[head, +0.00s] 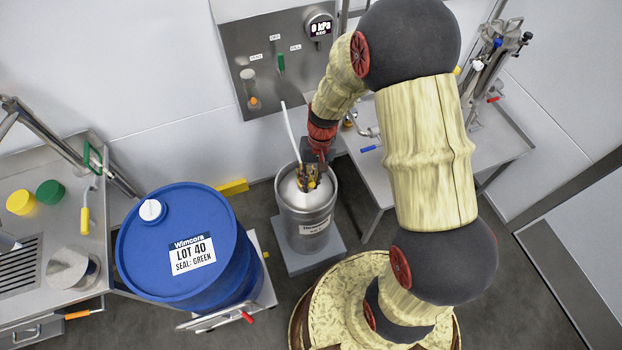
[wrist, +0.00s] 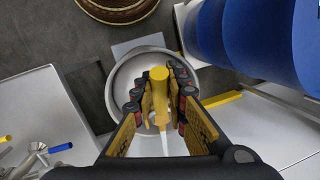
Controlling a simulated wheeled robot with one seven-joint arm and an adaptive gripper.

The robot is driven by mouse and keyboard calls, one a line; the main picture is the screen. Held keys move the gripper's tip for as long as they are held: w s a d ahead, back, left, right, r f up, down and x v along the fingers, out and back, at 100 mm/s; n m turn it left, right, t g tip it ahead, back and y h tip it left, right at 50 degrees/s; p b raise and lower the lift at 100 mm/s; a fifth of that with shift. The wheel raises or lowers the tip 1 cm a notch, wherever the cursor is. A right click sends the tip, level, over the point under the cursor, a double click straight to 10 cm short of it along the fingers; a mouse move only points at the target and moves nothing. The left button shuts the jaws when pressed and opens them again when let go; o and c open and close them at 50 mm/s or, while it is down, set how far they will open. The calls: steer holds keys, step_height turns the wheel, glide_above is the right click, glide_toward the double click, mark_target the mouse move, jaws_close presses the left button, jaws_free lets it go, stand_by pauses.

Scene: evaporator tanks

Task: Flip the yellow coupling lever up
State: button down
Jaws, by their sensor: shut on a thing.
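The steel keg (head: 305,214) stands upright on a grey block, with a coupling on its top. The yellow coupling lever (wrist: 159,76) shows in the wrist view as a yellow piece with a rounded end, over the keg top (wrist: 122,78). My gripper (wrist: 160,98) has its two fingers closed on the lever, one on each side. In the head view my gripper (head: 311,180) reaches down onto the keg top and hides most of the coupling. The exact tilt of the lever is hard to tell.
A blue drum (head: 180,245) labelled LOT 40 stands left of the keg on a cart. A white hose (head: 291,132) rises from the keg. A grey wall panel (head: 262,60) is behind. Steel tables (head: 510,150) stand to the right and left.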

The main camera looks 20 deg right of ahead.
stand_by(0.3)
steer(key=c, duration=1.8)
jaws_free()
steer(key=shift+o, duration=0.3)
steer(key=v, duration=1.2)
steer(key=s+r+n+t+h, duration=0.1)
steer(key=s+r+t, duration=0.2)
steer(key=s+r, duration=0.5)
steer(key=s+a+r+n+t+h, duration=0.1)
steer(key=s+r+t, duration=0.3)
steer(key=s+r, duration=0.4)
step_height(320, 180, up, 6)
steer(key=shift+s+r, duration=0.15)
steer(key=shift+s, duration=0.15)
